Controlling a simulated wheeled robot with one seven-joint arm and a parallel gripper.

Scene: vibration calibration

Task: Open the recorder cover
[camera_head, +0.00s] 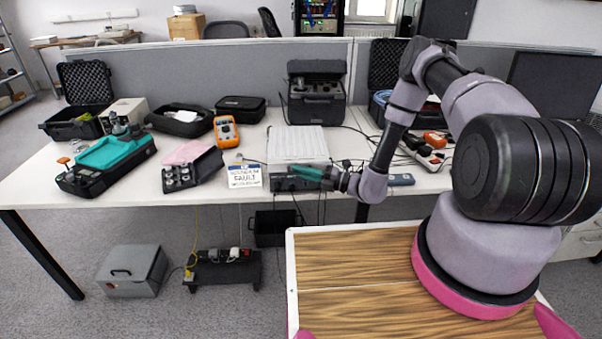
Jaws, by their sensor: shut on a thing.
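The likely recorder (281,183) is a low dark unit at the front edge of the table, in the middle of the view. A pale ribbed panel (297,143), which looks like its cover, lies flat just behind and above the dark front. The fingers hide the exact grip and part of the front.
An orange meter (226,132) and an open black case (206,165) stand to the left, with a white sign (245,176) in between. A dark equipment case (316,100) stands behind. Cables and a power strip (428,157) lie to the right. A grey divider (200,75) runs behind the table.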

